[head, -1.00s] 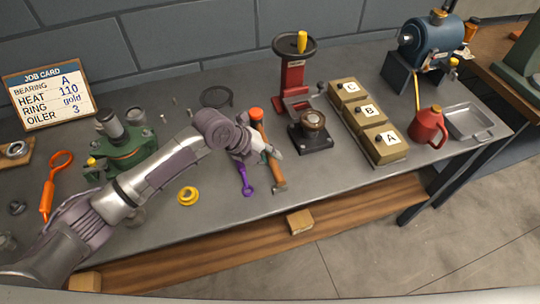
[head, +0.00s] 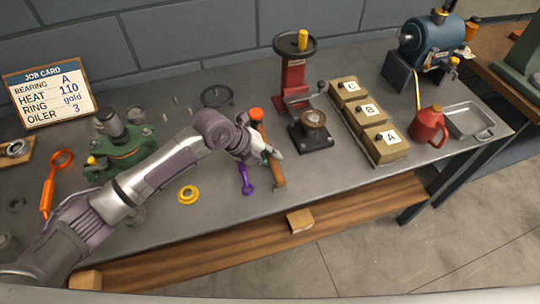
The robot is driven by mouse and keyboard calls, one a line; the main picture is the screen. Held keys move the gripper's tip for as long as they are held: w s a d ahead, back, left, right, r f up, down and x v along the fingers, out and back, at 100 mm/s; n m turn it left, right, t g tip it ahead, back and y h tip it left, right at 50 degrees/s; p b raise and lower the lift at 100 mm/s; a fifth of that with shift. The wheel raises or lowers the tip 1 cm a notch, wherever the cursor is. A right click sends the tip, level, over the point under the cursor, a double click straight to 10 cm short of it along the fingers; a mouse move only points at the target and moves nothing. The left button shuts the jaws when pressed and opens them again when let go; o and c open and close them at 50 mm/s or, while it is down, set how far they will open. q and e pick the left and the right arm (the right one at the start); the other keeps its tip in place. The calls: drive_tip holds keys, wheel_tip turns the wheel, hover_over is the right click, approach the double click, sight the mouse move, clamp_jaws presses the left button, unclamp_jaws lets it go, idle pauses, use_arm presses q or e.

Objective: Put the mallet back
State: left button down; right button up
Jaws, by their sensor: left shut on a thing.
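The mallet, with an orange head (head: 256,114) and a brown wooden handle (head: 278,174), is near the middle of the bench in the head view, its handle toward the front edge. My left gripper (head: 268,152) is shut on the mallet's handle, just below the head. The gripper hides part of the handle. I cannot tell whether the mallet touches the bench. My right gripper is not in view.
A purple tool (head: 247,178) lies close left of the handle, and a yellow ring (head: 188,194) lies further left. A dark block with a round top (head: 312,135), a red press (head: 293,75) and boxes A, B, C (head: 380,147) stand to the right.

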use_arm(q)
drive_tip(key=shift+f, duration=0.15)
drive_tip(key=c, duration=1)
unclamp_jaws()
drive_tip(key=shift+o, duration=0.2)
drive_tip(key=shift+s+f, duration=0.1)
drive_tip(key=shift+f, duration=0.1)
drive_tip(key=shift+r, duration=0.2)
wheel_tip(320, 180, up, 7)
drive_tip(key=p, duration=0.4)
drive_tip(key=shift+p, duration=0.4)
